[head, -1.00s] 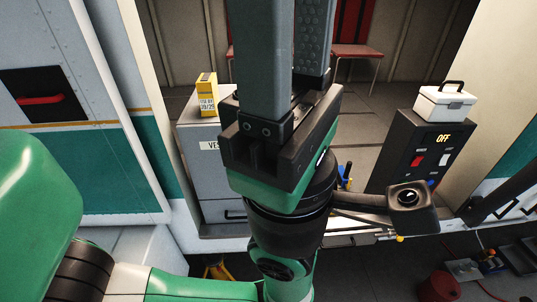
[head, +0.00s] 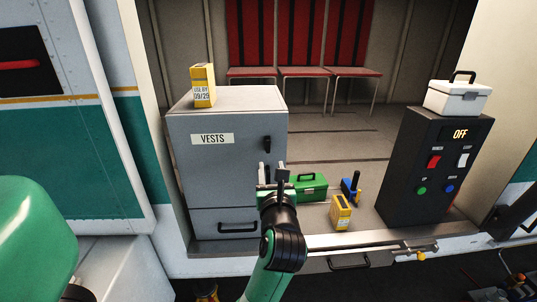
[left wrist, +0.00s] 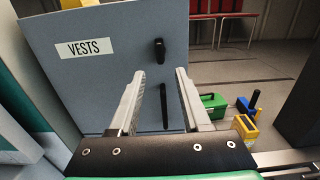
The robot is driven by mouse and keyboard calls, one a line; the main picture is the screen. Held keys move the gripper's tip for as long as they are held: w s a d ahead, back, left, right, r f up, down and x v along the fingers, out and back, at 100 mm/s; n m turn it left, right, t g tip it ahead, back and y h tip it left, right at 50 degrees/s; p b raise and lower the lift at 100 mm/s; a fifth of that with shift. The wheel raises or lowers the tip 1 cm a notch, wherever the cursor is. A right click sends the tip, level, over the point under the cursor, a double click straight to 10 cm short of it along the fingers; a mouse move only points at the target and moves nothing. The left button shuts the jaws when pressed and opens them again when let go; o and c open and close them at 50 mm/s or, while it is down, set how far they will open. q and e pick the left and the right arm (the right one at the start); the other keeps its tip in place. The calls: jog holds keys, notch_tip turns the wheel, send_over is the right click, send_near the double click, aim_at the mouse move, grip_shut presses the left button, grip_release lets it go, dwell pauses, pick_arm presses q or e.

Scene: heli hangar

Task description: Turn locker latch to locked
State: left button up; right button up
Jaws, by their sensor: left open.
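The grey locker (head: 225,170) labelled VESTS stands at the left of the bay. Its short black latch (head: 267,143) is near the door's right edge and looks roughly upright. The latch also shows in the left wrist view (left wrist: 159,50), above a long black upright handle (left wrist: 165,93). My left gripper (head: 272,168) is open and empty, in front of the door and just below the latch in the head view. In the left wrist view its fingertips (left wrist: 160,73) straddle the line of latch and handle, seemingly short of the door. My right gripper is not in view.
A yellow box (head: 203,86) stands on the locker. A green case (head: 300,187), another yellow box (head: 341,212) and a blue-and-yellow item (head: 351,186) are on the floor to its right. A black switch cabinet (head: 425,170) with a white case (head: 457,98) stands farther right.

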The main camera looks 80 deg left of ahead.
aim_at(268, 147)
pick_arm(q)
jog(key=a, duration=0.3)
jog(key=w+a, duration=0.1)
jog(key=a, duration=0.6)
jog(key=shift+w+a, duration=0.25)
jog(key=shift+a, duration=0.05)
grip_shut()
